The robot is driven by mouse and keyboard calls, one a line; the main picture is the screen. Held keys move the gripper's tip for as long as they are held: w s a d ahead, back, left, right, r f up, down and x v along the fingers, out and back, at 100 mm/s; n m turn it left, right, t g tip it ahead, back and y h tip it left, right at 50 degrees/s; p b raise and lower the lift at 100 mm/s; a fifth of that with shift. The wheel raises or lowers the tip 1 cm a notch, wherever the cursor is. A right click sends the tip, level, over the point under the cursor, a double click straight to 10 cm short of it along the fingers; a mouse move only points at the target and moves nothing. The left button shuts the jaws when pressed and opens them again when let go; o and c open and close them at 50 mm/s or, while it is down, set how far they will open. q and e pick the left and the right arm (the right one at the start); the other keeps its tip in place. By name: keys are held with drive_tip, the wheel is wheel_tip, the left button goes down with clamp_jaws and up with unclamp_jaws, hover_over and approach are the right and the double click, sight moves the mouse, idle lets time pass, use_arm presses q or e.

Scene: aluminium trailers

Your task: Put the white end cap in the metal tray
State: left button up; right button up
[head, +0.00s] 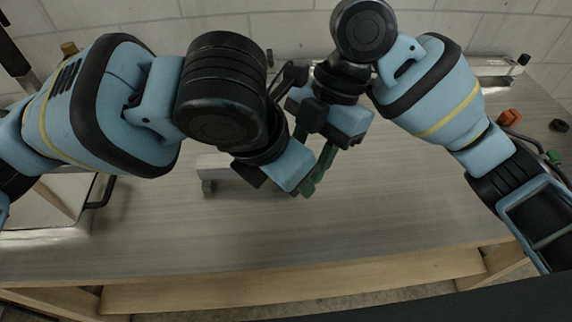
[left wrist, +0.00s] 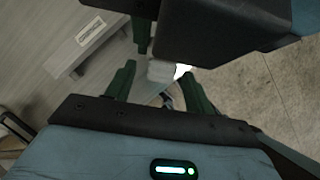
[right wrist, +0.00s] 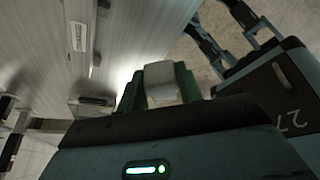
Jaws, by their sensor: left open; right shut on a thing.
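The white end cap (right wrist: 160,80) is a small pale block between the green fingers of my right gripper (right wrist: 159,84), which is shut on it. It also shows in the left wrist view (left wrist: 160,70), between the open green fingers of my left gripper (left wrist: 157,76). I cannot tell whether the left fingers touch it. In the head view, the left gripper (head: 304,188) and right gripper (head: 325,158) meet above the table, and the cap is hidden there. What looks like the metal tray (head: 42,238), shiny with a black handle, stands at the left edge, partly cut off.
A pale aluminium profile (head: 212,172) with a label and dark feet lies on the grey table (head: 370,215), partly behind my left arm. An orange object (head: 509,117) and cables lie at the right. The table's front middle is clear.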

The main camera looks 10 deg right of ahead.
use_arm(q)
drive_tip(key=c, duration=0.9)
drive_tip(key=shift+c, duration=0.7)
use_arm(e)
drive_tip(key=o, duration=1)
drive_tip(key=shift+o, duration=0.2)
drive_tip(key=v, duration=1.2)
